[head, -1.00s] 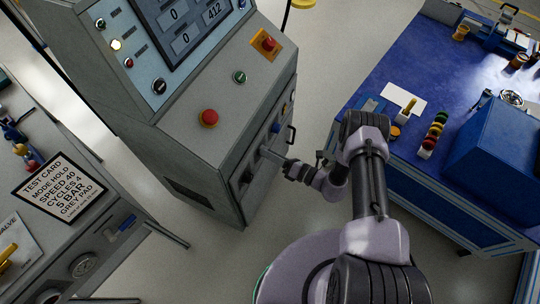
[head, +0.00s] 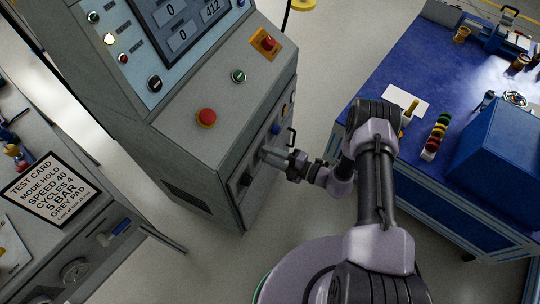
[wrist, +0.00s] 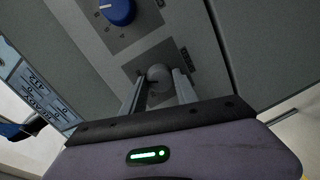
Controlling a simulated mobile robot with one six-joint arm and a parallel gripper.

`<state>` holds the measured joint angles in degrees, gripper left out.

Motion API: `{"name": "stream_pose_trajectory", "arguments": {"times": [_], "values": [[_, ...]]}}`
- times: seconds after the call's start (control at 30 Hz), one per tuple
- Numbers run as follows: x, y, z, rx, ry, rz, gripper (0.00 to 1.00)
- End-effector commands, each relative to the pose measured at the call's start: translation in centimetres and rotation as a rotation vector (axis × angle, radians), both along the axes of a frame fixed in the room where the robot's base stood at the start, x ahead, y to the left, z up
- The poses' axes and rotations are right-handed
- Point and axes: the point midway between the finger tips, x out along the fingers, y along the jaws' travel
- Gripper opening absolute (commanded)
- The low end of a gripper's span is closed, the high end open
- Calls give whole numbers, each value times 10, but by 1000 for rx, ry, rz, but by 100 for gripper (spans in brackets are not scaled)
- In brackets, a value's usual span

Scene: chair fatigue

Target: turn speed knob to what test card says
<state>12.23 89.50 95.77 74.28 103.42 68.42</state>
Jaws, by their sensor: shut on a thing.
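The test card (head: 52,190) lies on the grey bench at the left in the head view. It reads MODE HOLD, SPEED 40, CYCLES 4, 5 BAR, GREY PAD. My gripper (head: 266,154) is at the front panel of the grey console (head: 200,165). In the wrist view my gripper (wrist: 160,76) is shut on a round grey knob (wrist: 160,78), with one finger on each side.
A dark knob (head: 247,180) and a lever handle (head: 292,138) are on the same panel.

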Motion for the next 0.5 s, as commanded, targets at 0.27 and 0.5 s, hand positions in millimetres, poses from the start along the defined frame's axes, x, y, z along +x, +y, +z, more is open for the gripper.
{"name": "stream_pose_trajectory", "arguments": {"times": [0.27, 0.5], "values": [[0, 0, 0, 66, 138, 1, 0], [0, 0, -1, 95, 197, 0, 0]]}}
